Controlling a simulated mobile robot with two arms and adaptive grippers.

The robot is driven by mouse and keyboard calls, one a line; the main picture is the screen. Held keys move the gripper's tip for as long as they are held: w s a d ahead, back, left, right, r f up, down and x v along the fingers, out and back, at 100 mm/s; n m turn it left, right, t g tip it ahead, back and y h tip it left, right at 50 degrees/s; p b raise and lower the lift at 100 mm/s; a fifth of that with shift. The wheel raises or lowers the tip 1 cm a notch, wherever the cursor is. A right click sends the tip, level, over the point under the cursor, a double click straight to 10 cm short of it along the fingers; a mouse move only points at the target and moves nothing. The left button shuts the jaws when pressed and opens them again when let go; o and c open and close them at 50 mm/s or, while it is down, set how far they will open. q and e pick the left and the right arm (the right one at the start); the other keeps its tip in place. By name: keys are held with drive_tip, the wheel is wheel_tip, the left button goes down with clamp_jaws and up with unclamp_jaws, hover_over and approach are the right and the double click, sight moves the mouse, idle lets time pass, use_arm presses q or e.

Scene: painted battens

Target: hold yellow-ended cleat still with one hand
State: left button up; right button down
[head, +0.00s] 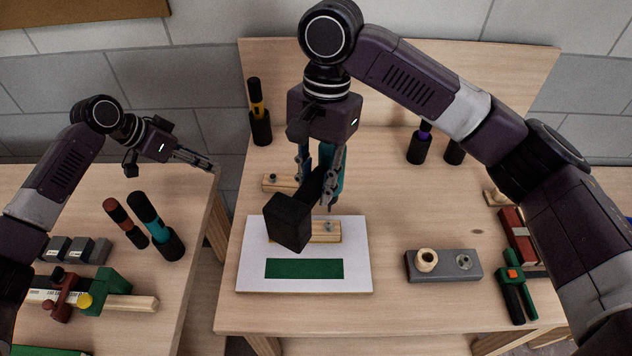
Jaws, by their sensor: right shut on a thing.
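A short pale wooden cleat (326,237) with a screw head near its right end lies on the white sheet; its left part is hidden behind a black block. A similar cleat (271,183) with a screw lies further back on the table. I cannot tell clearly which has yellow ends. My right gripper (318,192) points down above the front cleat, shut on the dark tool with the black block (288,222). Whether the block touches the cleat is unclear. My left gripper (203,163) is raised over the left table, away from both cleats; its fingers are seen edge-on.
A green strip (304,268) marks the sheet (255,282). Black cups with tools line the back.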

use_arm(q)
drive_tip(key=s+d+m+g, duration=0.4)
drive_tip(key=s+d+m, duration=0.6)
drive_tip(key=s+d, duration=0.15)
use_arm(e)
drive_tip(key=shift+r, duration=0.1)
use_arm(q)
drive_tip(key=x, duration=0.8)
drive_tip(key=shift+s+d, duration=0.1)
drive_tip(key=shift+d, duration=0.05)
drive_tip(key=shift+s+d+f, duration=0.1)
drive_tip(key=shift+d+f, duration=0.1)
drive_tip(key=shift+f, duration=0.35)
drive_tip(key=shift+c, duration=0.4)
drive_tip(key=c, duration=0.5)
drive_tip(key=shift+o, duration=0.2)
